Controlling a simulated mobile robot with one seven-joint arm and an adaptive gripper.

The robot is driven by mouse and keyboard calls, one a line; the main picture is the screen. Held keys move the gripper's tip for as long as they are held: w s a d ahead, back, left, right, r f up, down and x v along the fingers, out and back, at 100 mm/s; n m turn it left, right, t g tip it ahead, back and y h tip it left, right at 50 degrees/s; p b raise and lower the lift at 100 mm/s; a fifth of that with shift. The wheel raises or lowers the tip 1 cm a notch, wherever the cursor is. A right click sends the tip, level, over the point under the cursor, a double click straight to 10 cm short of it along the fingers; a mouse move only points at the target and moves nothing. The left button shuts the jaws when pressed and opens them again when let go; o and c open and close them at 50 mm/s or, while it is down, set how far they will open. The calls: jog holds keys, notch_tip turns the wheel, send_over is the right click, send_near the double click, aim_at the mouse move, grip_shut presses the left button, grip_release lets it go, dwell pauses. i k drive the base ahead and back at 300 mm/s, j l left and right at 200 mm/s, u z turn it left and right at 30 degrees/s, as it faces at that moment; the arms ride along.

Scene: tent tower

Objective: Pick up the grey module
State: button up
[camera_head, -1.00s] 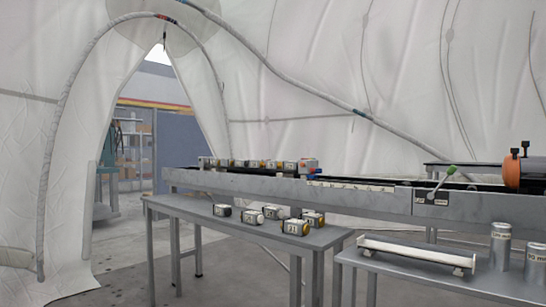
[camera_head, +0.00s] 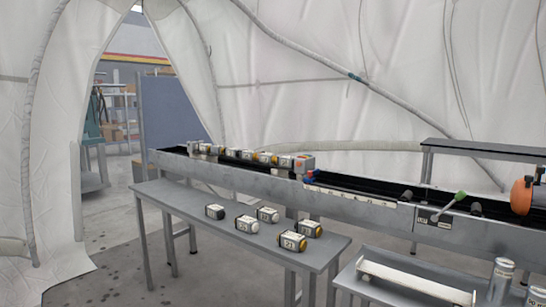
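Several small box-shaped modules stand apart on the low grey table. The leftmost module (camera_head: 215,212) has a dark end. A module with a pale, whitish end (camera_head: 247,224) stands just right of it, with another pale module (camera_head: 267,215) behind. All are white-labelled, and at this size I cannot tell for certain which one is the grey module. My gripper is not in view.
A long metal conveyor (camera_head: 250,178) runs behind the low table (camera_head: 180,203), with a row of similar modules (camera_head: 252,157) on it. A second table at right holds a white rack (camera_head: 415,283) and metal canisters (camera_head: 500,278). Open floor (camera_head: 110,265) lies at front left.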

aim_at(263, 157)
jog(key=i+j+z, duration=0.2)
jog(key=i, duration=0.4)
jog(key=i+j+z, duration=0.2)
jog(key=i+j, duration=0.35)
jog(key=i+j+z, duration=0.1)
jog(key=i, duration=0.3)
jog(key=i+j, duration=0.1)
jog(key=i, duration=0.35)
jog(key=i+j+z, duration=0.15)
jog(key=i, duration=0.25)
